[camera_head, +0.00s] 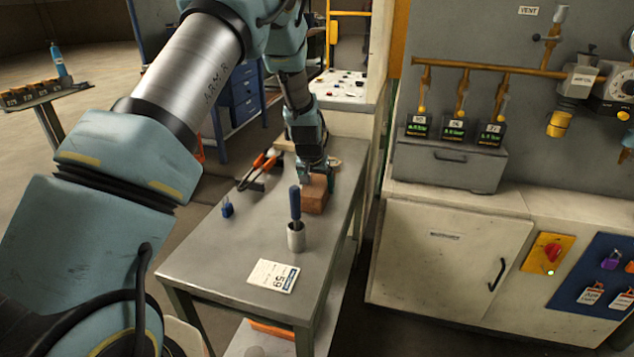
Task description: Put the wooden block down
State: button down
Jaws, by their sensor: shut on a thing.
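The wooden block (315,197) is reddish brown and sits at the right side of the grey table (215,262), behind a metal cup. My gripper (308,180) points down at the block and is shut on it.
A cup (296,237) with a blue-handled tool stands just in front of the block. A white card (274,275) lies near the front edge. Orange-handled pliers (262,167) and a small blue item (227,208) lie to the left. A cabinet (450,255) stands right of the table.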

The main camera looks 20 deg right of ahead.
jog(key=shift+f, duration=0.15)
grip_release()
jog(key=shift+r, duration=0.4)
jog(key=b+v, duration=0.3)
jog(key=v, duration=0.8)
jog(key=shift+s+a+r, duration=0.15)
jog(key=shift+a+r, duration=0.05)
jog(key=shift+r, duration=0.05)
